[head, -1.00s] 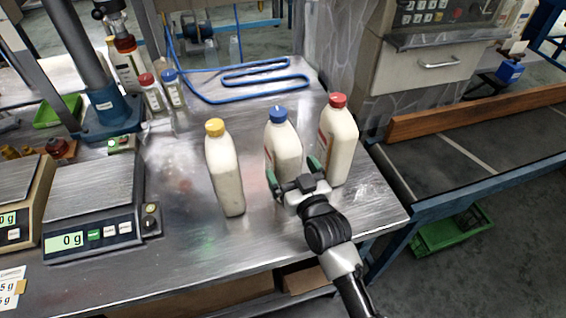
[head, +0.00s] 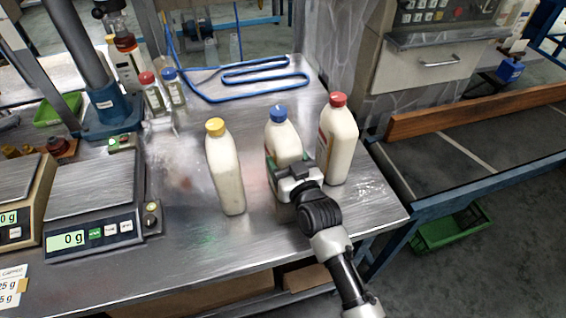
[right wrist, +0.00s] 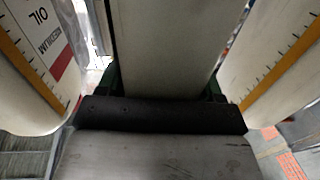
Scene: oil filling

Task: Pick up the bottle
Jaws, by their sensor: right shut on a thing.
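Three cream bottles stand upright on the metal table: a yellow-capped one (head: 225,172) on the left, a blue-capped one (head: 283,140) in the middle and a red-capped one (head: 339,143) on the right. My right gripper (head: 289,165) is shut on the blue-capped bottle, with its green-tipped fingers around the body. This bottle's lower part is partly hidden by my gripper. In the right wrist view the held bottle (right wrist: 165,45) fills the middle between the fingers, with another bottle close on each side. My left gripper is out of view.
The metal table (head: 180,235) is clear in front of the bottles. A conveyor (head: 470,150) with a wooden rail is at right.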

